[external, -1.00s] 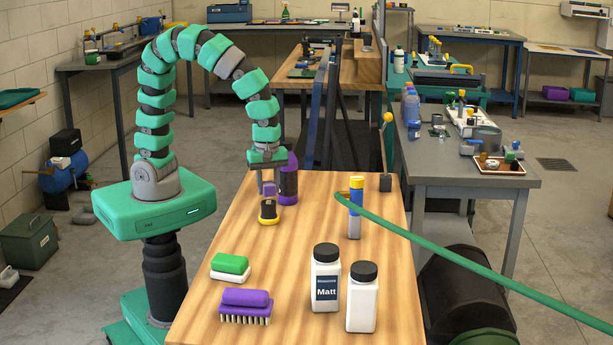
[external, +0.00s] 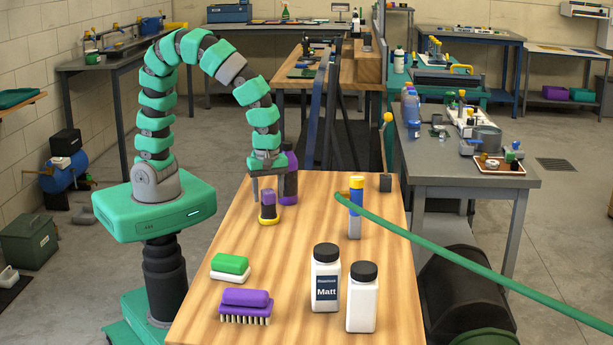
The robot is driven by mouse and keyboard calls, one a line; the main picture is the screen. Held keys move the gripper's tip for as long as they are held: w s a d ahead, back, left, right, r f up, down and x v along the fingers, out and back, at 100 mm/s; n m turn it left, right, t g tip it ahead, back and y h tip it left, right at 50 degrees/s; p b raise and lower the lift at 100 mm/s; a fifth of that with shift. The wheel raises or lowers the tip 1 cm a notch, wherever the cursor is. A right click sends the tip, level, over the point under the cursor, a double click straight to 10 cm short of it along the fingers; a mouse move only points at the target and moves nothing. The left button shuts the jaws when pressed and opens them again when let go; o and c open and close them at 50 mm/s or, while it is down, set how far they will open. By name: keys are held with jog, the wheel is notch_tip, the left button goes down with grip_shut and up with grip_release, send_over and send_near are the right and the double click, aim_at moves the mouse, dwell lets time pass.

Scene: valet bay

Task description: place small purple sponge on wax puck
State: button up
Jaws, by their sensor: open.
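The small purple sponge (external: 268,197) sits on top of the dark wax puck (external: 268,211), which has a yellow rim at its base. The puck stands on the wooden bench top toward its far left. My gripper (external: 267,190) is open, pointing down at the sponge. One finger shows clearly on the sponge's left side; the other is hard to make out against the purple bottle behind.
A purple bottle (external: 290,182) stands close behind the puck. A blue-and-yellow tool (external: 355,210) and a green hose (external: 450,250) are to the right. A green-and-white block (external: 230,265), a purple brush (external: 245,302) and white bottles (external: 326,280) are nearer. The bench's middle is clear.

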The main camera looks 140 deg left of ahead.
aim_at(269, 191)
notch_tip(269, 191, up, 12)
jog(key=p, duration=0.2)
dwell(0.4)
jog(key=w+d+r+m+t+y, duration=0.1)
jog(key=w+d+r+m+t, duration=0.2)
jog(key=r+m, duration=0.3)
jog(key=w+d+r+m+t+y, duration=0.1)
jog(key=w+d+r+m+t, duration=0.15)
jog(key=w+r+m, duration=0.4)
jog(key=w+d+r+m+t, duration=0.1)
jog(key=d+r+m+t, duration=0.2)
jog(key=r, duration=0.5)
jog(key=s+d+r+m+t, duration=0.1)
jog(key=d+r+m+t, duration=0.1)
jog(key=r+m, duration=0.3)
jog(key=s+d+r+m+t+h, duration=0.1)
jog(key=d+r+m, duration=0.4)
jog(key=r, duration=0.6)
jog(key=s+d+r+m+t+h, duration=0.1)
jog(key=d+r+m+t, duration=0.2)
jog(key=r+m, duration=0.3)
notch_tip(269, 191, up, 2)
jog(key=shift+s+d+r+t, duration=0.15)
jog(key=shift+s+d+t, duration=0.15)
jog(key=shift+t, duration=0.15)
